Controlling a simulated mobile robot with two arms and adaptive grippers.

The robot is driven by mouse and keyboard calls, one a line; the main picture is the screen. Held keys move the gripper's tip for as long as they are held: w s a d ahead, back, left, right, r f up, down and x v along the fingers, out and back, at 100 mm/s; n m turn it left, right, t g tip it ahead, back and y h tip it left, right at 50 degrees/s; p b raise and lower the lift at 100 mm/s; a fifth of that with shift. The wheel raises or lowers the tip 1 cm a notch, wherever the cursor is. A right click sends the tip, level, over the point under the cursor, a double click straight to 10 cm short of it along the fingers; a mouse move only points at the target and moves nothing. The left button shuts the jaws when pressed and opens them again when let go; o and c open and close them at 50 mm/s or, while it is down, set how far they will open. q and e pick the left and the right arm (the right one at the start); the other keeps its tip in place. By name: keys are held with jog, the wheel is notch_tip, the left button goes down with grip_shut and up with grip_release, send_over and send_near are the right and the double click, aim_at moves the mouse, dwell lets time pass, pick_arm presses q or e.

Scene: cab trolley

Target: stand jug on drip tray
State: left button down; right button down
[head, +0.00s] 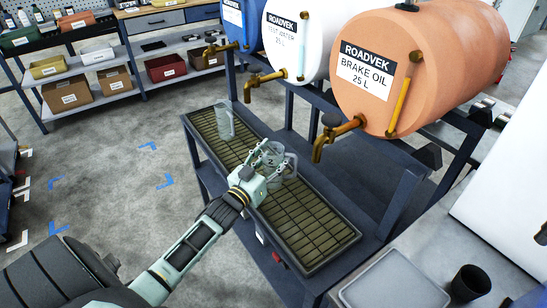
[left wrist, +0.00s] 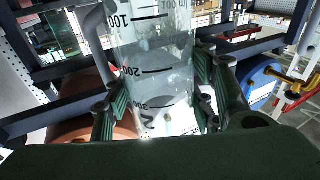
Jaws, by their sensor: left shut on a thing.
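The clear measuring jug (head: 289,168) is over the middle of the drip tray (head: 312,232), a long dark tray with a slatted grate. It looks upright, low over the grate; I cannot tell whether its base touches. My left gripper (head: 268,157) is shut on the jug from the near left side and hides part of it. In the left wrist view the jug (left wrist: 152,50) with black scale marks stands between the green finger pads of the gripper (left wrist: 160,97). My right gripper is not in view.
A second clear vessel (head: 224,121) stands at the tray's far end. Above the tray are brass taps (head: 335,133) on an orange brake oil drum (head: 420,65), a white drum (head: 293,40) and a blue drum. A grey bench with a black cup (head: 469,284) is at the lower right.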

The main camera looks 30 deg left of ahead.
pick_arm(q)
jog(key=c, duration=0.8)
grip_release()
jog(key=shift+o, duration=0.2)
jog(key=s+f+b, duration=0.1)
jog(key=s, duration=1.1)
